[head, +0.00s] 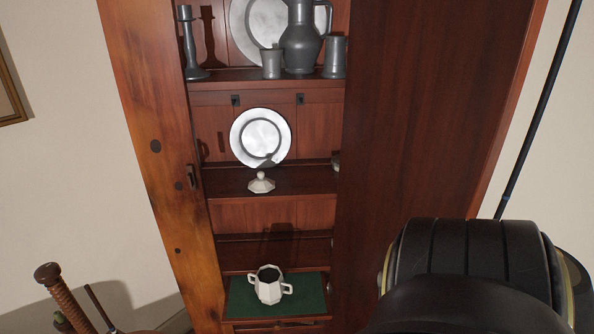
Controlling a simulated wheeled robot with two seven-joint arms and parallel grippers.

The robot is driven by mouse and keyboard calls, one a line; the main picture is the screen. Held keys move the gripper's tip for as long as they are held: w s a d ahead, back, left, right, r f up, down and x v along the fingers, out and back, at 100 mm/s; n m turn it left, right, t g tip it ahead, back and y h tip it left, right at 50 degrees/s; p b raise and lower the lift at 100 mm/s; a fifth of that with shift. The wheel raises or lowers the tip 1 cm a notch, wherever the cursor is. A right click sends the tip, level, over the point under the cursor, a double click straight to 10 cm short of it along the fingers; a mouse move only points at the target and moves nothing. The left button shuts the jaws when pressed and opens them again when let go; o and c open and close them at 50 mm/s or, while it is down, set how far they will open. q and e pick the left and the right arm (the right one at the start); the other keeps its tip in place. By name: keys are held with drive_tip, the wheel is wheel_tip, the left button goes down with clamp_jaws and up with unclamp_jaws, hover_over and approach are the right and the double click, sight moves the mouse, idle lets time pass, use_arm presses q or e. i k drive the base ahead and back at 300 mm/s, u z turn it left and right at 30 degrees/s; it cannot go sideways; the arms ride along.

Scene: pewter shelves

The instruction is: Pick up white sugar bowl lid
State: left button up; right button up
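The white sugar bowl lid (261,184) is a small faceted lid with a round knob. It sits upright on the middle shelf, near its front edge, in the head view. The white sugar bowl (269,286) stands uncovered on a lower shelf with a green surface, its two handles to the sides. Neither of my grippers shows in the head view. A dark rounded part of my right arm fills the lower right corner.
A wooden door (425,120) covers the cabinet's right side. A pewter plate (260,137) leans behind the lid. The upper shelf holds a pewter jug (303,42), mugs and a candlestick (191,45). A turned wooden post (66,298) stands at lower left.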

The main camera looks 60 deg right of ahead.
sight(261, 184)
drive_tip(key=k, duration=0.3)
drive_tip(key=z, duration=0.95)
